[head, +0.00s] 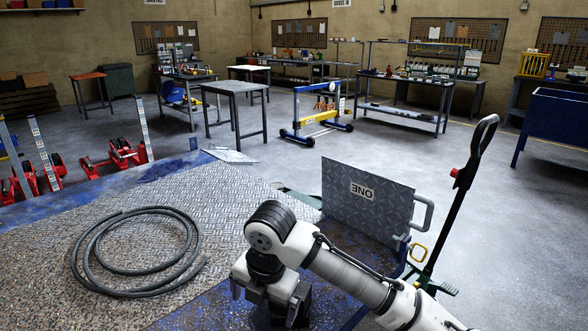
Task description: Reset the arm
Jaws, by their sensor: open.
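My arm reaches in from the bottom right of the head view, bent at a white and dark joint, with its end turned downward. My gripper (264,296) is at the end of it, low in the picture, over the blue edge of the metal plate floor. Its dark fingers are apart and nothing shows between them, though the arm partly hides this area.
A black jack handle (455,215) rises at the right. A coiled hose (88,262) lies left on the chequered plate (235,190). Red jacks (122,152) stand far left. Open floor (510,215) lies right.

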